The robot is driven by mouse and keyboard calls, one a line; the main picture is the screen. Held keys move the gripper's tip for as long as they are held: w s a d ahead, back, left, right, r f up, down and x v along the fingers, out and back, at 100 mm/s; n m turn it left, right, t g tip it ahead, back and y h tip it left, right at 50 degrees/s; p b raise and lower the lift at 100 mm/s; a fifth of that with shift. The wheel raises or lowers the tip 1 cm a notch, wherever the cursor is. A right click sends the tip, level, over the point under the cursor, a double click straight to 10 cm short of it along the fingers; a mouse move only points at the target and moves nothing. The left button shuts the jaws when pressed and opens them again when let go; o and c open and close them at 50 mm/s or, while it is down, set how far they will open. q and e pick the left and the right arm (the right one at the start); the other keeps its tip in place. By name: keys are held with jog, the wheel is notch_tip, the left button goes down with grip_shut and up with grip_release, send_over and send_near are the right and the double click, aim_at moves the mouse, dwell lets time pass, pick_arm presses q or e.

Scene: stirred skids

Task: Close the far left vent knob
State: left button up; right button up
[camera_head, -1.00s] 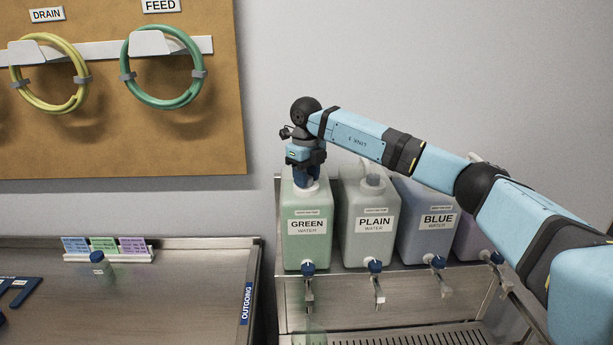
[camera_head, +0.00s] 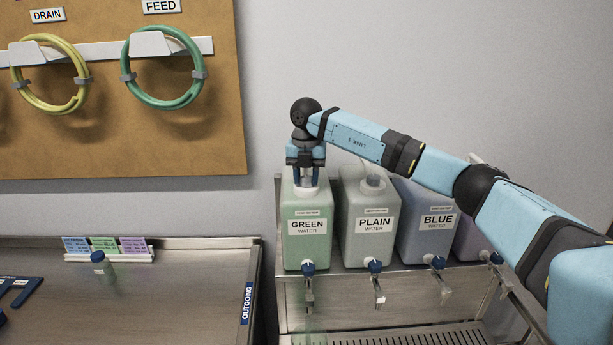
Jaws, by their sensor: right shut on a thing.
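The far left container is the green one, labelled GREEN WATER (camera_head: 307,240), standing upright on the metal stand. Its vent knob is on the top, mostly hidden by my right gripper (camera_head: 306,182). My right gripper points straight down over the container's top, its two blue fingers shut on the vent knob at the pale neck. A blue tap (camera_head: 308,268) is at the container's lower front. My left gripper is not in view.
The PLAIN (camera_head: 369,243) and BLUE (camera_head: 424,240) containers stand close on the right, under my right arm. A metal bench (camera_head: 190,285) with a small capped bottle (camera_head: 102,267) is at left. Hose coils hang on the board (camera_head: 120,140) behind.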

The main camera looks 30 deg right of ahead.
jog(key=shift+m, duration=1.1)
jog(key=o, duration=0.9)
jog(key=shift+r+b, duration=1.25)
jog(key=shift+r, duration=5.65)
